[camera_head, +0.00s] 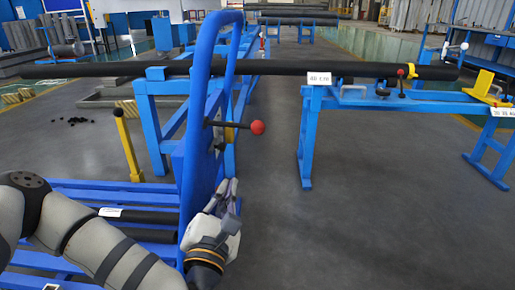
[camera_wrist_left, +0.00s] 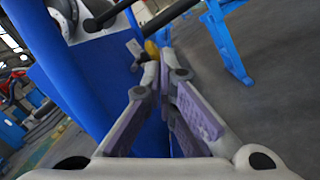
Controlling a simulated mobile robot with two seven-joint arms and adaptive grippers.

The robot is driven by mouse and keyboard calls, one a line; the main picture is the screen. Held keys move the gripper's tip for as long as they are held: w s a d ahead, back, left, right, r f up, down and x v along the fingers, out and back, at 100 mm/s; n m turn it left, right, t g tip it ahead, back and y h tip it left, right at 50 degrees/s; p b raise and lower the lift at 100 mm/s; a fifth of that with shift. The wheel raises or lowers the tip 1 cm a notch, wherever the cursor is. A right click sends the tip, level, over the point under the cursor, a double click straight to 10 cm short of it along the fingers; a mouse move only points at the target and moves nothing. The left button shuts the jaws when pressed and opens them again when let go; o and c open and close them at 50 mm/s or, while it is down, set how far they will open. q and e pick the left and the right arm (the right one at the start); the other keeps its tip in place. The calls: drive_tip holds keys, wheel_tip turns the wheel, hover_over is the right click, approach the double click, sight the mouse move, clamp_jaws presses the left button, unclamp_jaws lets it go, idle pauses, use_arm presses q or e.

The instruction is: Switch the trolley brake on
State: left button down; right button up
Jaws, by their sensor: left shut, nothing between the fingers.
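The blue trolley (camera_head: 205,110) stands in the left half of the head view, with a tall looped handle and an upright panel. A black lever with a red ball knob (camera_head: 257,128) sticks out to the right from this panel. Its yellow part (camera_head: 229,134) sits at the lever's base. My left gripper (camera_head: 229,186) is below the red knob, close to the panel's right side, shut and empty, pointing up. In the left wrist view the closed fingers (camera_wrist_left: 164,62) lie beside the blue panel (camera_wrist_left: 85,85), with black rods beyond them. My right gripper is not in view.
A long black pipe (camera_head: 120,71) spans the blue stands behind the trolley. A blue stand (camera_head: 308,135) is at the right. The grey floor (camera_head: 390,220) at lower right is clear.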

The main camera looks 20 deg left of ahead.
use_arm(q)
drive_tip(key=w+r+b, duration=0.1)
drive_tip(key=w+r, duration=0.3)
drive_tip(key=w, duration=0.6)
drive_tip(key=shift+w+r+b, duration=0.15)
drive_tip(key=shift+r+b, duration=0.1)
drive_tip(key=shift+b, duration=0.05)
drive_tip(key=shift+r, duration=0.15)
